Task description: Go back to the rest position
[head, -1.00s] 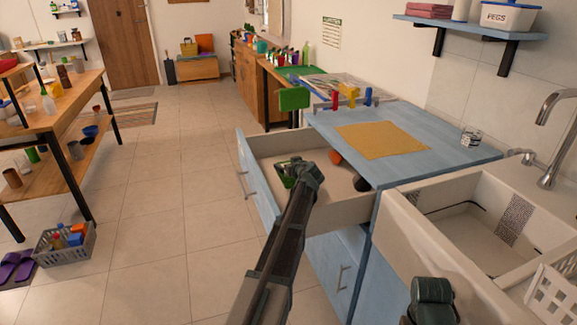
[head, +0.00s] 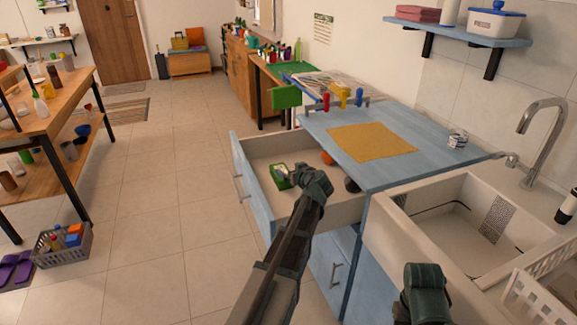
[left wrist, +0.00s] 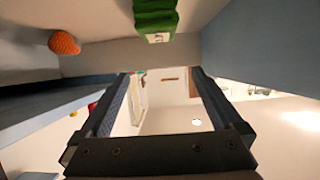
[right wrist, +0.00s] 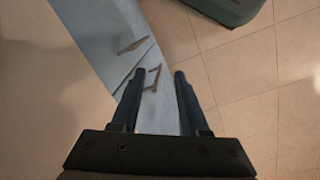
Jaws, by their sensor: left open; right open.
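My left gripper (head: 299,174) is over the open drawer (head: 262,147) of the blue cabinet. In the left wrist view its fingers (left wrist: 160,73) are wide apart with nothing between them. A green object (head: 281,176) lies in the drawer just left of the gripper, apart from it; it also shows in the left wrist view (left wrist: 155,17). My right gripper shows in the right wrist view (right wrist: 160,72), open and empty, above the blue cabinet front with its handles (right wrist: 152,77) and the tiled floor. In the head view, only a dark part of my right arm shows near the sink.
An orange item (head: 328,158) lies farther back in the drawer. The blue cabinet top (head: 440,150) carries a yellow cloth (head: 371,142) and a small jar (head: 457,139). A white sink (head: 400,232) and rack (head: 535,300) are at the right.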

